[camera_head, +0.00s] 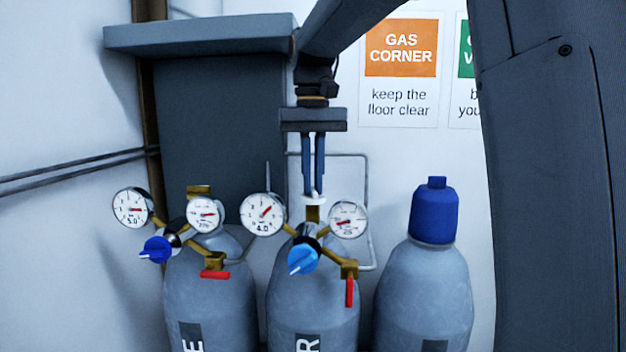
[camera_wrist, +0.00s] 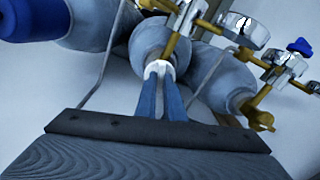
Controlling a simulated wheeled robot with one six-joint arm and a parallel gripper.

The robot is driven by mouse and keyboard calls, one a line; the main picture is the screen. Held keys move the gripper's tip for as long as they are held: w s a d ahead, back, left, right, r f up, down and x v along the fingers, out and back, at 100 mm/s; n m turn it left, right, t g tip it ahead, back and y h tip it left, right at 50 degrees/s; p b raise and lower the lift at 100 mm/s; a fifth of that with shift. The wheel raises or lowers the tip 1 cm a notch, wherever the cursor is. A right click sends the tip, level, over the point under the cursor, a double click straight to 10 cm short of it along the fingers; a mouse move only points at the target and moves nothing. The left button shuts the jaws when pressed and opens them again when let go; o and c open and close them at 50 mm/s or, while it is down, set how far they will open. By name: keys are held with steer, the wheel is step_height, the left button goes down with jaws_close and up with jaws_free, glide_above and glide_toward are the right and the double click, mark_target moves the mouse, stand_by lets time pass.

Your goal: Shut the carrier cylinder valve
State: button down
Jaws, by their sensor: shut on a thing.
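The carrier cylinder (camera_head: 315,305) is the middle grey one, with a partly visible label ending in R. My gripper (camera_head: 313,192) points down above it, its blue fingers close together on the white valve handwheel (camera_head: 314,200) at the top of the brass valve. The wrist view also shows the fingertips (camera_wrist: 161,75) at the white handwheel (camera_wrist: 155,66). The regulator (camera_head: 305,250) has two dial gauges, a light blue knob and a red lever (camera_head: 349,292) hanging straight down. The handwheel is partly hidden by the fingers.
The left cylinder (camera_head: 210,300) has its own gauges, a dark blue knob and a red lever (camera_head: 215,275) lying level. A blue-capped cylinder (camera_head: 423,290) stands at right. A grey shelf (camera_head: 200,35) juts from the wall at upper left. Thin pipes run behind the cylinders.

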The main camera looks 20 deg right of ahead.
mark_target(314, 189)
steer(key=shift+r+m, duration=0.1)
steer(key=shift+m, duration=1.5)
steer(key=c, duration=1.9)
jaws_free()
steer(key=shift+o, duration=0.2)
step_height(314, 189, up, 7)
steer(key=shift+r+b, duration=0.1)
steer(key=shift+b, duration=1.1)
steer(key=shift+r, duration=0.25)
steer(key=shift+d, duration=0.1)
